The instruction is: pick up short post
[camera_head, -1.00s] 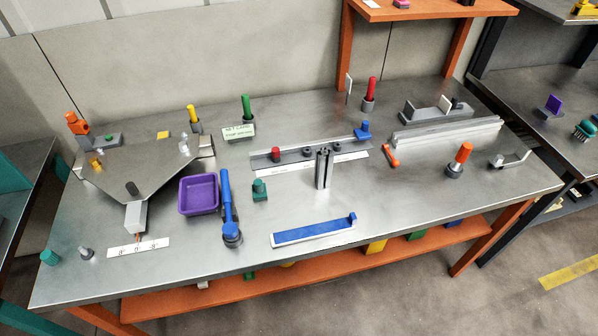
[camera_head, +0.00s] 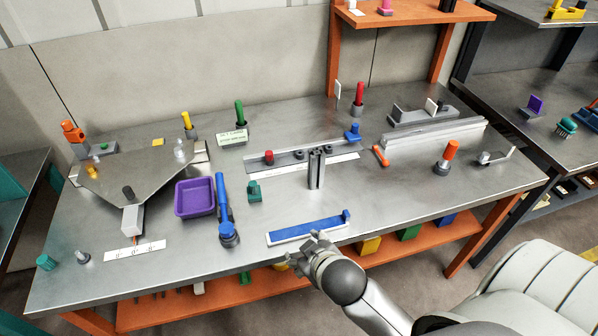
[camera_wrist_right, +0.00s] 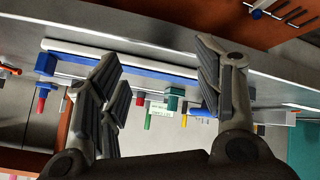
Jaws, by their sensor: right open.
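The short post appears to be the grey slotted upright post (camera_head: 316,168) standing on the bench in front of the grey rail. My right gripper (camera_head: 302,250) is at the front edge of the bench, below and nearer than the post, beside the blue-topped strip (camera_head: 305,229). In the right wrist view the open fingers (camera_wrist_right: 160,55) have nothing between them that they touch; the blue strip (camera_wrist_right: 145,62) lies beyond them. I cannot make out the post in that view. My left gripper is not in view.
A blue-handled tool (camera_head: 225,210) and purple bin (camera_head: 195,197) lie left of the post, with a small green block (camera_head: 254,191) between. The grey rail (camera_head: 285,160) with a red knob is just behind. An orange-topped peg (camera_head: 447,157) stands right. Bare bench lies right of the post.

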